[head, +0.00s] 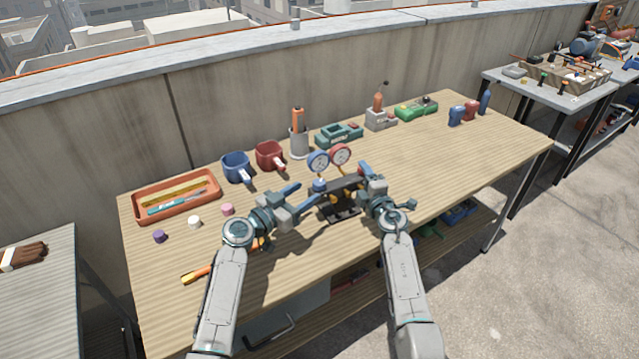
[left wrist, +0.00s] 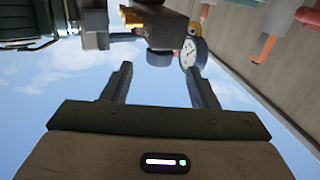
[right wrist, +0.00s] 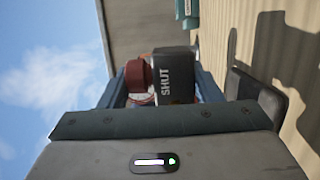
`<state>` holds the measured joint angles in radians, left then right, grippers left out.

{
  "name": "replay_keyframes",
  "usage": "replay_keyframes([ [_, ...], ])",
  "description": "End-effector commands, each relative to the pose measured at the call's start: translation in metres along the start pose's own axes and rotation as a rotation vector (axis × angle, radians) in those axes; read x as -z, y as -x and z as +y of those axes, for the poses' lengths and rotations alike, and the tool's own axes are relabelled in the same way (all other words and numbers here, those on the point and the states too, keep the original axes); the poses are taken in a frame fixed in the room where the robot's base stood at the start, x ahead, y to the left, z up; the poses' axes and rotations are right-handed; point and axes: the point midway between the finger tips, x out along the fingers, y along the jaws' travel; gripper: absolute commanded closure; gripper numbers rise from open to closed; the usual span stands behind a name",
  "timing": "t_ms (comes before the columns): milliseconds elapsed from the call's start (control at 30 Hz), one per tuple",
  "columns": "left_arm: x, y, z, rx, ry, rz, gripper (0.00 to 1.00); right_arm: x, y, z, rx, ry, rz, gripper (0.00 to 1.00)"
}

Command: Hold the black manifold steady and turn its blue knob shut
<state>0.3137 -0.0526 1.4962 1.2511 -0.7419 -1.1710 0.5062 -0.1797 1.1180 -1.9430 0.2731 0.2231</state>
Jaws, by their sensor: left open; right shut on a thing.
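The black manifold (head: 343,200) stands near the middle of the wooden workbench, with a blue gauge (head: 318,161) and a red gauge (head: 340,154) above it. Its blue knob (head: 319,185) is on the left end, towards my left gripper. My right gripper (head: 363,186) is shut on the manifold's right end. In the right wrist view, the black body (right wrist: 174,78) marked SHUT sits between the fingers, with a red knob (right wrist: 138,76) beside it. My left gripper (head: 308,195) is open and empty, just left of the blue knob. In the left wrist view, the manifold (left wrist: 172,27) lies beyond its fingertips.
Behind stand a blue mug (head: 237,167), a red mug (head: 270,156) and a grey holder (head: 299,145). An orange tray (head: 178,197) and several small caps lie left. A yellow-orange tool (head: 195,275) lies near the front edge. The bench's right part is mostly clear.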

Motion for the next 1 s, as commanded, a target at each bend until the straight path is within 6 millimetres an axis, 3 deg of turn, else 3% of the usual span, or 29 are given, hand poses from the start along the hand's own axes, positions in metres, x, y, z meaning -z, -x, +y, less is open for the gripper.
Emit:
replay_keyframes([
  [100, 0.001, -0.026, 0.000, -0.002, 0.003, 0.002, 0.47, -0.001, 0.000, -0.001, 0.001, 0.002, -0.001, 1.00],
  [300, 0.001, -0.054, 0.000, -0.001, 0.002, 0.001, 0.47, -0.001, 0.000, -0.001, 0.001, 0.001, -0.001, 1.00],
  [733, 0.000, -0.066, 0.000, -0.001, 0.001, 0.000, 0.47, -0.001, 0.000, -0.001, 0.001, 0.001, -0.001, 1.00],
  [767, 0.000, -0.066, 0.000, -0.001, 0.001, 0.000, 0.48, -0.001, 0.000, -0.001, 0.001, 0.001, -0.001, 1.00],
  [900, 0.000, -0.065, 0.000, 0.000, 0.001, 0.000, 0.76, -0.001, 0.000, -0.001, 0.001, 0.001, -0.001, 1.00],
  [1000, 0.000, -0.065, 0.000, 0.000, 0.001, 0.000, 0.91, -0.001, 0.000, -0.001, 0.001, 0.001, -0.001, 1.00],
])
